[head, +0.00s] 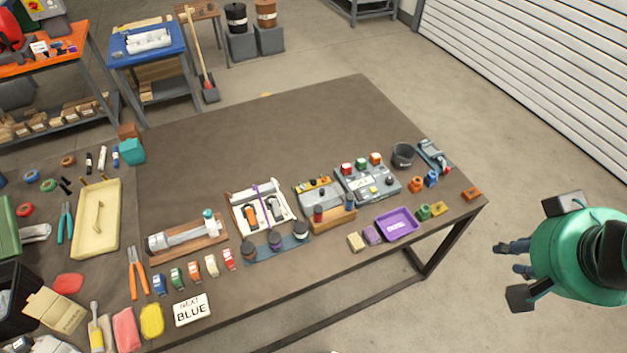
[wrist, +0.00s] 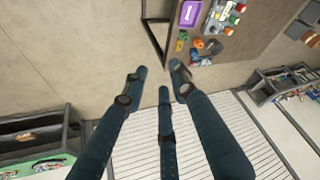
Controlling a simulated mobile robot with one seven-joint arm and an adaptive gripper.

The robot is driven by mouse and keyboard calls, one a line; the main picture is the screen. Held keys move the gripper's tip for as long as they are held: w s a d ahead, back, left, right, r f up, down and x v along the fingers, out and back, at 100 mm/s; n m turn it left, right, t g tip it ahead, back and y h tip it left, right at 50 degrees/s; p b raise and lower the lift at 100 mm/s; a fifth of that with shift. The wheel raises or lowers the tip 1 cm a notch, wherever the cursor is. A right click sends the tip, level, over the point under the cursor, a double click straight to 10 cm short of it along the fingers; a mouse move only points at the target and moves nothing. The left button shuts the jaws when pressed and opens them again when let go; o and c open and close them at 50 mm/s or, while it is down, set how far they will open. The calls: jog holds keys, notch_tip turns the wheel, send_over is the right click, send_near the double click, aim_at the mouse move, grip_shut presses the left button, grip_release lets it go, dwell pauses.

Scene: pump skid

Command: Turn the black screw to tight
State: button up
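I cannot pick out the black screw for sure. Small dark knobs show on the grey unit with a yellow plate (head: 318,193) and on the grey button box (head: 368,186), which has red, green and orange buttons. This box shows small in the wrist view (wrist: 219,18). My gripper (head: 511,258) is off the right end of the table, well apart from both units. In the wrist view its dark fingers (wrist: 157,82) are spread, with nothing between them.
The brown table (head: 270,120) has a clear back half. Open floor lies right of the table.

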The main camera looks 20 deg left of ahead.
jog(key=w+a+n+g, duration=0.1)
jog(key=w+a+n, duration=0.55)
jog(key=w, duration=0.45)
jog(key=w+a+n+g, duration=0.2)
jog(key=w+a+n, duration=0.4)
jog(key=w, duration=0.5)
jog(key=n+g+p, duration=0.2)
jog(key=n+g, duration=0.1)
jog(key=n, duration=1.3)
send_over(314, 182)
notch_tip(314, 182, down, 30)
jog(key=shift+s, duration=0.15)
notch_tip(314, 182, down, 14)
jog(key=shift+r+b, duration=0.15)
jog(key=shift+b, duration=0.75)
